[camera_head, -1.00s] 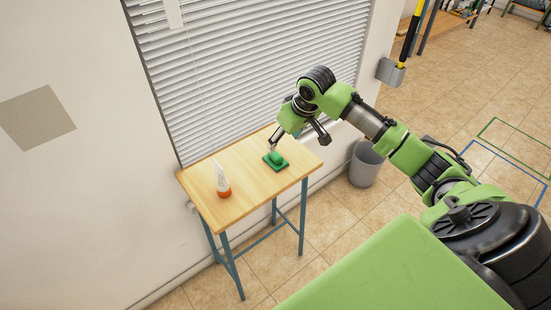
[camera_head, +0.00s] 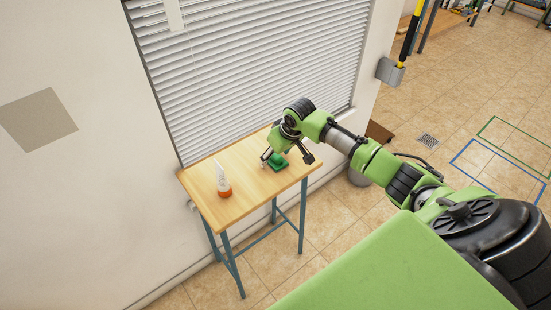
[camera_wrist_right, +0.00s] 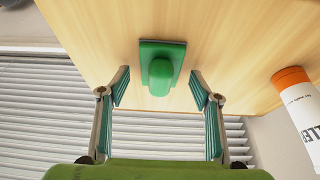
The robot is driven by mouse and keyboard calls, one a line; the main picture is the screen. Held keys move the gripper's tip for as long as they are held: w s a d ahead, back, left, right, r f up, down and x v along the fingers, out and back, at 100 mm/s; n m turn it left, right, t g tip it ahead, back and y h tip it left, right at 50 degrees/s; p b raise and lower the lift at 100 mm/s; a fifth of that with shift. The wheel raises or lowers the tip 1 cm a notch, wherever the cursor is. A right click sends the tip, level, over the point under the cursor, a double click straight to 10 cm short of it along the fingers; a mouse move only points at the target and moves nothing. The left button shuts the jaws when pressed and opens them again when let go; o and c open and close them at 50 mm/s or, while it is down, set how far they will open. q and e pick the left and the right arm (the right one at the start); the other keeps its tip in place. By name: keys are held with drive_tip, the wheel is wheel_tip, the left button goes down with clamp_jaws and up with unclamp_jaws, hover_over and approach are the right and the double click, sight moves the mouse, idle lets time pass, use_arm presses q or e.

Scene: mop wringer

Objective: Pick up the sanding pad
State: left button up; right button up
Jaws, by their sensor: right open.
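The sanding pad (camera_head: 277,163) is a green square plate with a rounded green grip on top. It lies on the wooden table near its right side. In the right wrist view the pad (camera_wrist_right: 161,66) lies ahead of the fingers and roughly between their lines. My right gripper (camera_head: 284,157) is above the pad, its fingers spread on either side. In the right wrist view the gripper (camera_wrist_right: 160,90) is open and empty, and neither finger touches the pad. My left gripper is not in view.
The small wooden table (camera_head: 238,199) stands against a wall with window blinds (camera_head: 250,70). A white bottle with an orange cap (camera_head: 223,182) stands on its left part and also shows in the right wrist view (camera_wrist_right: 300,108).

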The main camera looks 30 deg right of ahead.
drive_tip(key=c, duration=1.2)
drive_tip(key=shift+r, duration=0.15)
drive_tip(key=shift+r, duration=0.2)
wheel_tip(320, 180, up, 2)
drive_tip(key=shift+w+r+b, duration=0.1)
drive_tip(key=shift+b, duration=0.35)
drive_tip(key=s+a+r+b, duration=0.1)
drive_tip(key=s+a+r, duration=0.8)
drive_tip(key=s+r, duration=0.1)
drive_tip(key=shift+s+a, duration=0.15)
drive_tip(key=shift+a, duration=0.2)
drive_tip(key=shift+o, duration=0.6)
drive_tip(key=shift+r, duration=0.1)
